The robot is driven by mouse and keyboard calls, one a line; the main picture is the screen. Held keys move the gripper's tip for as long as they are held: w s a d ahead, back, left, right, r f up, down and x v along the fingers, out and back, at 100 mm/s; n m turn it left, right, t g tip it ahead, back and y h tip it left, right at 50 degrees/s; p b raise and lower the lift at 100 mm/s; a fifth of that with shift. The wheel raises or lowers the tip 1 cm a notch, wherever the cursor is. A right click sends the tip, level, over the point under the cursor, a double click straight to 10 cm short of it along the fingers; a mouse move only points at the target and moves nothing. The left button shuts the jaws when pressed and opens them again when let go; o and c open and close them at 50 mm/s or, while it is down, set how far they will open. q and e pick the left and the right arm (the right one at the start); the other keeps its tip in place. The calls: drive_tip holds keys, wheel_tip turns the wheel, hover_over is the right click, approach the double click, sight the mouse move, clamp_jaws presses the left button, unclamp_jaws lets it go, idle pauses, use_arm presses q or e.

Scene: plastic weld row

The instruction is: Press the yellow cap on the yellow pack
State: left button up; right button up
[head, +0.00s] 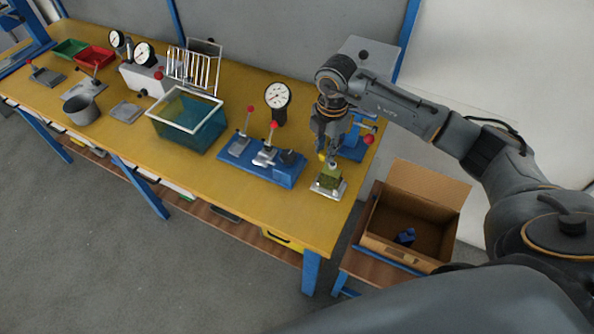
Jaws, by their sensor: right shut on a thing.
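The yellow pack (329,176) is a small olive-yellow block standing on a pale metal base (326,192) near the right front corner of the yellow workbench. My right gripper (325,150) points down just over the pack and is shut on the small yellow cap (321,157), which shows only in part at the fingertips. The cap is close to the top of the pack; I cannot tell whether they touch. My left gripper is not in view.
A blue fixture with levers (272,170) stands left of the pack. A dial gauge (278,96) and a blue press with a red knob (354,140) are behind. A teal tank (187,122) is further left. An open cardboard box (428,203) stands right of the bench. The front bench strip is clear.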

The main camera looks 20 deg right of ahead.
sight(333, 164)
drive_tip(key=shift+m, duration=0.7)
drive_tip(key=d, duration=0.2)
drive_tip(key=w+d, duration=0.1)
drive_tip(key=d, duration=0.1)
drive_tip(key=shift+w+f, duration=0.1)
drive_tip(key=shift+f, duration=0.4)
drive_tip(key=shift+f+b, duration=0.6)
drive_tip(key=shift+f, duration=0.1)
wheel_tip(333, 164, down, 2)
drive_tip(key=shift+f+b, duration=0.2)
drive_tip(key=shift+b, duration=0.7)
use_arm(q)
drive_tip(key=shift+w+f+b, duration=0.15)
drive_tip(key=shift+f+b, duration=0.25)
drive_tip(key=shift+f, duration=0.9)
use_arm(e)
drive_tip(key=shift+f, duration=0.65)
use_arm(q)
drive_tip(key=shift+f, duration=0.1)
use_arm(e)
drive_tip(key=shift+f, duration=0.1)
